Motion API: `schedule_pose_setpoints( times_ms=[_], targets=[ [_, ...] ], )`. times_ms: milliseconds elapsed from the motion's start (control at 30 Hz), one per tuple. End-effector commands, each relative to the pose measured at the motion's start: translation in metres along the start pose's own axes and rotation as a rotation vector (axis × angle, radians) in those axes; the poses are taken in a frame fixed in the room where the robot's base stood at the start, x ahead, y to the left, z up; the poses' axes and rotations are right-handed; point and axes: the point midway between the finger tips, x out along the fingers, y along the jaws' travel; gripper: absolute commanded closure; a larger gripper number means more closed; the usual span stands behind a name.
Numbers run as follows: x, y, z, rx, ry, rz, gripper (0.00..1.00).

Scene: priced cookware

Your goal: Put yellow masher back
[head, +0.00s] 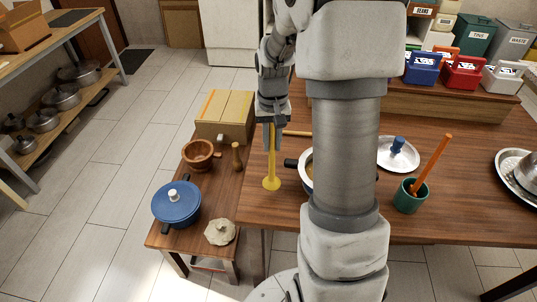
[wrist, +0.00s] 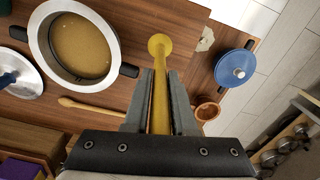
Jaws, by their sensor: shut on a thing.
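The yellow masher (head: 271,165) hangs from my gripper (head: 271,128) with its round flat head down, near the left edge of the big wooden table (head: 285,206). In the wrist view my gripper (wrist: 160,100) is shut on the masher's handle, and the masher's head (wrist: 159,45) points away from the camera. The head view does not show clearly whether the masher's head touches the table. A pot with a yellowish-brown filling (wrist: 82,46) stands beside the masher; in the head view my arm hides most of it.
A green cup (head: 409,197) with an orange-handled tool stands right of my arm, near a lid (head: 398,154). A wooden spoon (wrist: 92,106) lies by the pot. The lower side table holds a blue pot (head: 176,204), wooden mortar (head: 198,155), pestle (head: 237,156) and box (head: 225,112).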

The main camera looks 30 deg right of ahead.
Motion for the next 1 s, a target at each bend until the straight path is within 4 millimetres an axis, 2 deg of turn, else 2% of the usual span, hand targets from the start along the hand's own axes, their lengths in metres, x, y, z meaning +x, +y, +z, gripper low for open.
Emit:
schedule_pose_setpoints(
  times_ms=[100, 233, 433, 833, 867, 1000],
  targets=[
    [0.006, -0.008, -0.003, 0.0, 0.0, 0.0, 1.0],
    [0.015, -0.009, -0.003, 0.001, -0.001, 0.0, 1.0],
    [0.043, -0.009, -0.002, 0.001, -0.003, 0.0, 1.0],
    [0.05, -0.009, -0.003, 0.001, 0.001, 0.0, 1.0],
    [0.05, -0.009, -0.003, 0.001, 0.001, 0.0, 0.72],
    [0.049, -0.009, -0.003, 0.001, 0.001, 0.0, 0.47]
  ],
)
